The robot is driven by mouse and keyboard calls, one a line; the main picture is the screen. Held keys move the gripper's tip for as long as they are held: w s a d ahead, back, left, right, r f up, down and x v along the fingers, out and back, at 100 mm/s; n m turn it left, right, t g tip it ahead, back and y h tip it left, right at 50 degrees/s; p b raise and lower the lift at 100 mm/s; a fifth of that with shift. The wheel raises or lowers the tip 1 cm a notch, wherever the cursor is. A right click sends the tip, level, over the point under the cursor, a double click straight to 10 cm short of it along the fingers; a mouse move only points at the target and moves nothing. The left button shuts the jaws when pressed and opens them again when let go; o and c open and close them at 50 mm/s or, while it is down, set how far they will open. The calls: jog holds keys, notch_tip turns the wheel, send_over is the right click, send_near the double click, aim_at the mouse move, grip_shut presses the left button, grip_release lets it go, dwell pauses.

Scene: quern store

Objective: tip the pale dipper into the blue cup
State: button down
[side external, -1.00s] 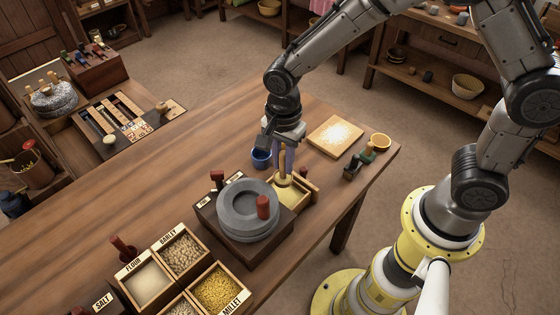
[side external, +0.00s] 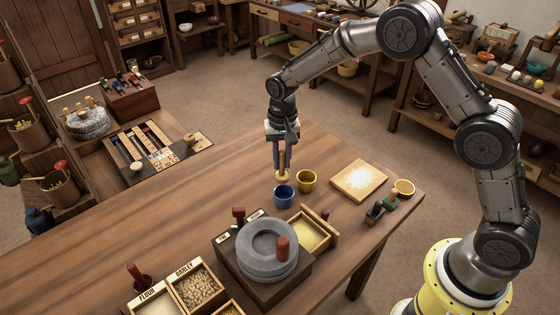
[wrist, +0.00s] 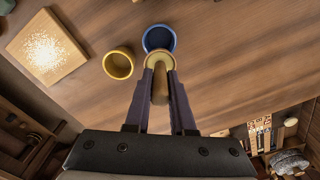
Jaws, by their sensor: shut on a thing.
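My gripper (side external: 281,160) is shut on the upright wooden handle of the pale dipper (side external: 283,176). The dipper hangs level, its small round bowl at the bottom, behind the blue cup (side external: 284,197) in the side view. In the wrist view, the dipper's bowl (wrist: 160,57) shows between the fingertips (wrist: 160,72) and overlaps the near rim of the blue cup (wrist: 158,38). The bowl looks pale yellow inside; the handle partly hides its contents. The blue cup stands upright on the table and its inside looks dark.
A yellow cup (side external: 307,181) stands close beside the blue cup. The quern (side external: 268,248) with its drawer of pale meal (side external: 312,232) is nearer the camera. The table left of the dipper is clear.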

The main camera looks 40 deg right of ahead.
aim_at(283, 178)
jog(key=shift+s+a+f+t+h, duration=0.3)
jog(key=shift+s+t+h, duration=0.15)
jog(key=shift+t, duration=0.35)
jog(key=shift+s+a+f+t+h, duration=0.2)
jog(key=shift+s+f+t+h, duration=0.25)
jog(key=shift+t, duration=0.45)
jog(key=shift+s+a+f+t+h, duration=0.15)
jog(key=shift+s+f+t+h, duration=0.25)
jog(key=shift+t, duration=0.5)
jog(key=shift+s+a+f+t+h, duration=0.25)
jog(key=shift+s+f+t+h, duration=0.25)
jog(key=shift+t, duration=0.65)
jog(key=shift+s+a+f+t+h, duration=0.25)
jog(key=shift+s+f+t+h, duration=0.25)
jog(key=shift+t, duration=0.65)
jog(key=shift+d+r, duration=0.1)
